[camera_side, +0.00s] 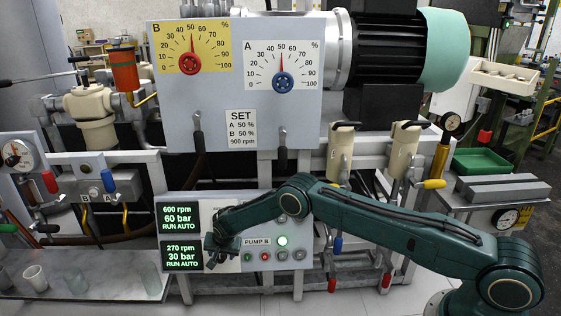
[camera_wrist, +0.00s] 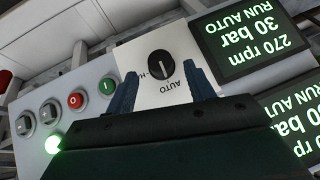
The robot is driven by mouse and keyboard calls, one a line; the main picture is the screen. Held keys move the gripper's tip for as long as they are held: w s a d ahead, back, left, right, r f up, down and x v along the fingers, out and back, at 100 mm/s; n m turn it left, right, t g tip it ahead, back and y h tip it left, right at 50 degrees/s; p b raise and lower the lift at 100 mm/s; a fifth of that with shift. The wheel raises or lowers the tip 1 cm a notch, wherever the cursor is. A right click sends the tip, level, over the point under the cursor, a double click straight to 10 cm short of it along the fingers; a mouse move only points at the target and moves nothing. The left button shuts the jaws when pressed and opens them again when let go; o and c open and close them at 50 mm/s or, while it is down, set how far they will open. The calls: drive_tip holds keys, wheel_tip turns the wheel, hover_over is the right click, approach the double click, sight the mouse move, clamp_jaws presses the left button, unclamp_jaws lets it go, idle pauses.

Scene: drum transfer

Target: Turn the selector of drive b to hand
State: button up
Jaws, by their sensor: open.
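The selector (camera_wrist: 161,66) is a round black knob with a pale pointer line, on a white plate. AUTO is printed upside down below it, and part of a label starting with H shows at its left. The pointer line runs roughly up and down in the wrist view; which end marks the setting I cannot tell. My gripper (camera_wrist: 163,68) is open, with one finger on each side of the knob and a gap to each. In the side view my gripper (camera_side: 218,246) is at the left of the PUMP B row and hides the selector.
The lower screen (camera_side: 183,254) reads 270 rpm, 30 bar, RUN AUTO; the upper screen (camera_side: 180,219) reads 600 rpm, 60 bar, RUN AUTO.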

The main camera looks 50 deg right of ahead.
sight(221, 256)
drive_tip(key=shift+x, duration=1.6)
drive_tip(key=c, duration=1)
